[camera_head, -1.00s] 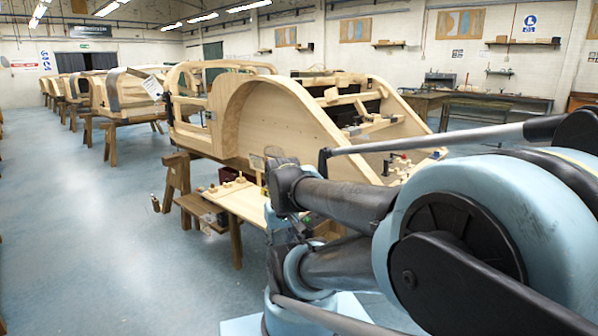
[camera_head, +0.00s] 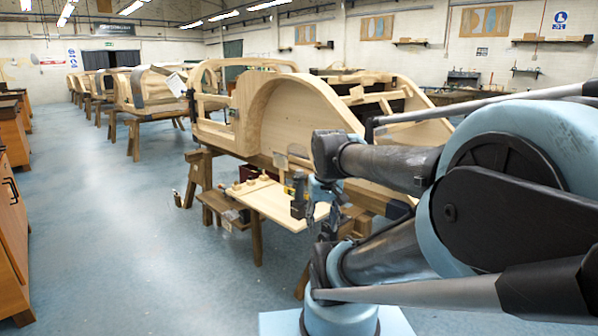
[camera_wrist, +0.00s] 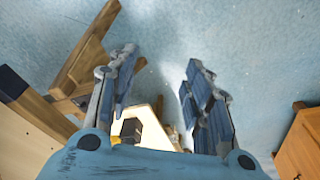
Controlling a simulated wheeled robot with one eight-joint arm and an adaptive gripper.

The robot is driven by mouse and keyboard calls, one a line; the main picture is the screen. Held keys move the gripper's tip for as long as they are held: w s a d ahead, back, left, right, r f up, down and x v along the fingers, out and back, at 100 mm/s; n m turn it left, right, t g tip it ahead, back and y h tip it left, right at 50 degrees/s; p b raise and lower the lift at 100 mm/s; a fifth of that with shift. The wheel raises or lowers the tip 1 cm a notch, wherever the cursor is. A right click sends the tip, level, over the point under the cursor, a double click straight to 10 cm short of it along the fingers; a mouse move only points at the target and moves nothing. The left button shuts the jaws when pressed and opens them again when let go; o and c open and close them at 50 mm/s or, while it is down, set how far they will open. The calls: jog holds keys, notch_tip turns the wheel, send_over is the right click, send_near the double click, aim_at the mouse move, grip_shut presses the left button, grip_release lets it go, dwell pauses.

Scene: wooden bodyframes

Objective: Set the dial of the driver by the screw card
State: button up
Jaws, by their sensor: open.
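My gripper (camera_wrist: 158,80) is open and empty in the wrist view, its two fingers apart over the floor. In the head view my gripper (camera_head: 322,228) hangs by the right end of a pale wooden board (camera_head: 262,205). A dark upright object with a yellow part (camera_head: 298,194) stands at that board's right end; it may be the driver, but its dial cannot be made out. A small pale card (camera_head: 280,160) shows on the near bodyframe's side; I cannot tell whether it is the screw card. In the wrist view a dark block (camera_wrist: 130,128) sits on the board.
The wooden bodyframe (camera_head: 262,110) stands on trestles (camera_head: 198,180) behind the board. Several wooden knobs (camera_head: 250,182) sit on the board's left part. Wooden cabinets (camera_head: 12,220) line the left edge. The blue floor (camera_head: 110,230) between is clear.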

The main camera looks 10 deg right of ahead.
jog(key=w+r, duration=0.7)
notch_tip(320, 180, up, 12)
jog(key=n+g, duration=0.2)
jog(key=n, duration=0.1)
send_over(299, 170)
notch_tip(299, 170, down, 17)
jog(key=shift+s+f, duration=0.1)
jog(key=shift+f, duration=0.05)
jog(key=shift+c, duration=0.2)
jog(key=c, duration=1)
jog(key=shift+c, duration=0.2)
